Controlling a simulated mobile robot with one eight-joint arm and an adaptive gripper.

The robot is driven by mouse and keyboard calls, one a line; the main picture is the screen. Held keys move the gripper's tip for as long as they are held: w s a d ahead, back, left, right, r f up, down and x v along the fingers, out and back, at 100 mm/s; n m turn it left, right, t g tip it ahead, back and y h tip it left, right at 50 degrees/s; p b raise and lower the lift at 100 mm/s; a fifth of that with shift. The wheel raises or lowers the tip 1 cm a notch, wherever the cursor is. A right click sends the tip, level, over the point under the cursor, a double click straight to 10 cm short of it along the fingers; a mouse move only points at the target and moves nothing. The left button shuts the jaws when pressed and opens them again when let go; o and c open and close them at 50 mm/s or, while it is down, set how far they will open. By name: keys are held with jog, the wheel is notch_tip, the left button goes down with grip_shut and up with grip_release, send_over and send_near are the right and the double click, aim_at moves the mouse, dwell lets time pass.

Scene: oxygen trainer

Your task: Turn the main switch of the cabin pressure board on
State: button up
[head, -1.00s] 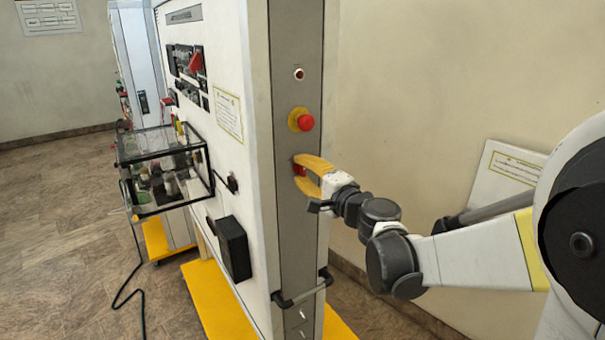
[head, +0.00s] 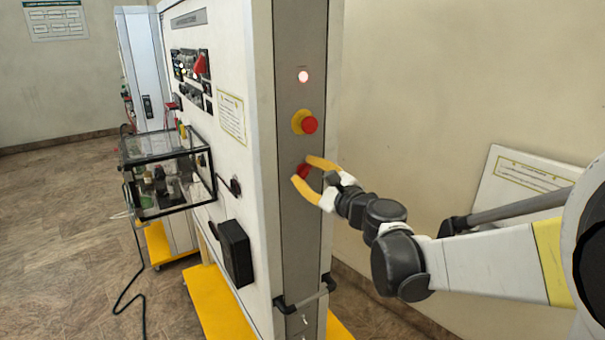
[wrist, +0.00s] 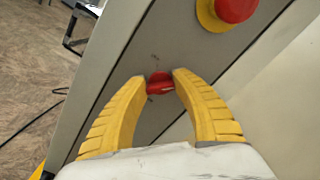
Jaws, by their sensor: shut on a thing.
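The cabin pressure board (head: 258,150) is a tall white cabinet with a grey side strip (head: 302,230) facing me. The round lamp (head: 303,77) at the top of the strip glows white-pink.
A red emergency button on a yellow base (head: 308,124) sits just above the switch, close to my fingers. A dark handle (head: 304,291) sticks out lower on the strip. A glass case (head: 165,170) and a black box (head: 235,252) project from the front panel.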

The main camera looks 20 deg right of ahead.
jog(key=shift+m, duration=0.3)
jog(key=o, duration=1.2)
jog(key=v, duration=1.2)
